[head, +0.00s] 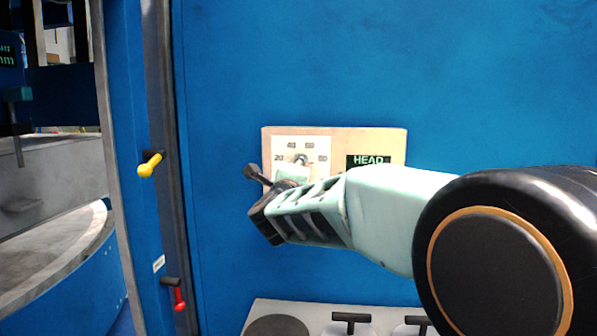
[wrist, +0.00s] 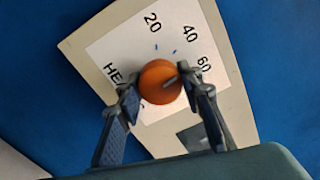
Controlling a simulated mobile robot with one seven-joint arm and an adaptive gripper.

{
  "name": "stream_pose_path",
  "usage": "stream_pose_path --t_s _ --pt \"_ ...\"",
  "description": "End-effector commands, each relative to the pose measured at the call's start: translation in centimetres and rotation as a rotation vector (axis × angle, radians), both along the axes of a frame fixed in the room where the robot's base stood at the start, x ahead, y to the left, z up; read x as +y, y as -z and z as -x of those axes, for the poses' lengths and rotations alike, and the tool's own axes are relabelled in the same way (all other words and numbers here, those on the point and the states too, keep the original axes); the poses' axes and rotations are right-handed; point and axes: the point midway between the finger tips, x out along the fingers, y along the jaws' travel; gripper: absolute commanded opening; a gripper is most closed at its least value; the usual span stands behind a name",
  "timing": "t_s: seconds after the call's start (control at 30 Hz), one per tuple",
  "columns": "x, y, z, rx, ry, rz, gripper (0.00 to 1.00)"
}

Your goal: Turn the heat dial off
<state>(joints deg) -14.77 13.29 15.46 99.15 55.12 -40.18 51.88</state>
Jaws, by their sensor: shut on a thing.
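The heat dial (wrist: 158,82) is a round orange knob on a white scale plate (wrist: 212,37) in the wrist view. The plate is marked 20, 40 and 60, with letters starting "HE" partly hidden. A small pale mark on the knob lies toward the right finger. My gripper (wrist: 161,90) is shut on the knob, one finger on each side. In the head view my gripper (head: 270,195) reaches in from the right and hides the knob; the upper part of the scale plate (head: 280,146) shows above it.
A yellow-handled lever (head: 149,165) and a red-handled lever (head: 179,298) stand at the left. Black-handled items (head: 351,318) lie below. Blue wall above is clear.

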Motion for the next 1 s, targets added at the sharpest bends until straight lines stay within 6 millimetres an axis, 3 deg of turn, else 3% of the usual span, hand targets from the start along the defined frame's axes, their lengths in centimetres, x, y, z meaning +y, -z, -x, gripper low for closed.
stream_pose_path --t_s 1.0 --pt "-0.03 -0.38 -0.02 0.028 0.001 0.903 0.09"
